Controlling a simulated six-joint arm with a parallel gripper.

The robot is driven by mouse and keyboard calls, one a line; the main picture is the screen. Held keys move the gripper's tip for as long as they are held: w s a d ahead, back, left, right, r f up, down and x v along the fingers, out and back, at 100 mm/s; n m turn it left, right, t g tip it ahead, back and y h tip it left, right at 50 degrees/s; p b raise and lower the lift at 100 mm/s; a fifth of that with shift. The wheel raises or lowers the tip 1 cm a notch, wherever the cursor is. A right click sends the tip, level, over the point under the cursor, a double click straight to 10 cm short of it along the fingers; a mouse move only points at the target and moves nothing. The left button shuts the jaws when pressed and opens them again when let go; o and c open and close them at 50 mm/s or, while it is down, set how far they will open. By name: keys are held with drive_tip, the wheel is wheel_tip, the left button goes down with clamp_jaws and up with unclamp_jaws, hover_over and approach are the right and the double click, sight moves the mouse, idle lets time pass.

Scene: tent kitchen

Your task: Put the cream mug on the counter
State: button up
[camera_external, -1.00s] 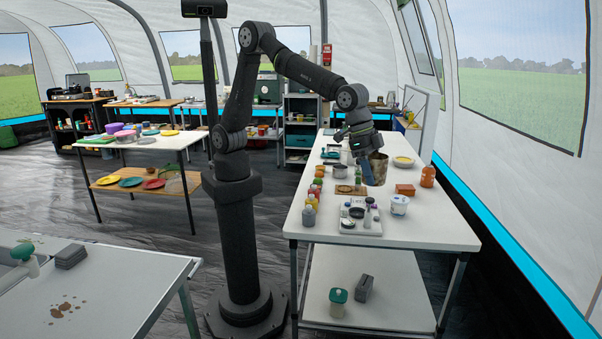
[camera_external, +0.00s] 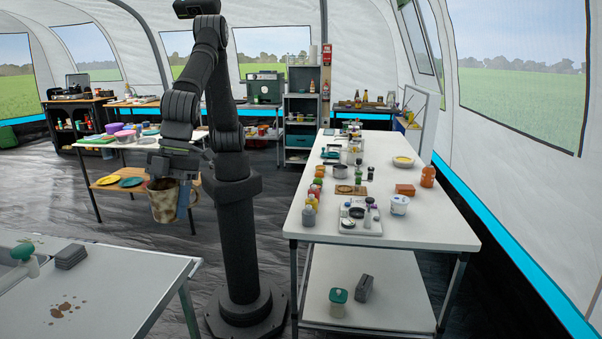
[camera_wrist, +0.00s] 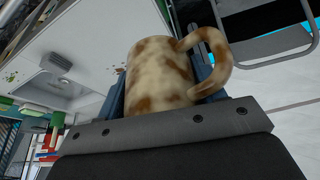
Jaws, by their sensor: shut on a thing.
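The cream mug (camera_external: 162,204), mottled with brown stains, is in my gripper (camera_external: 174,198), left of my base column in the external view. My gripper is shut on the mug and holds it in the air, above the dark floor. The wrist view shows the mug (camera_wrist: 158,75) between the blue-grey fingers, its handle to the right. A pale counter (camera_external: 120,300) with a brown spill is at the lower left, below and left of the mug; I cannot tell whether it is the task's counter.
A table (camera_external: 115,140) with coloured dishes stands behind the gripper. The long right table (camera_external: 420,225) holds jars, bottles and a bowl.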

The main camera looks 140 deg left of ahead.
drive_tip(key=s+d+m+g, duration=0.2)
drive_tip(key=s+d+m, duration=0.4)
drive_tip(key=s+d, duration=0.85)
hover_over(134, 278)
drive_tip(key=a, duration=0.1)
drive_tip(key=shift+h, duration=0.3)
drive_tip(key=f, duration=1.1)
drive_tip(key=shift+s+a+f, duration=0.1)
drive_tip(key=shift+s+f, duration=0.05)
drive_tip(key=shift+s, duration=0.25)
drive_tip(key=shift+w+a+f, duration=0.1)
drive_tip(key=shift+w+f, duration=0.2)
drive_tip(key=shift+w, duration=0.15)
drive_tip(key=shift+f, duration=1.95)
drive_tip(key=shift+f, duration=0.15)
drive_tip(key=o, duration=1)
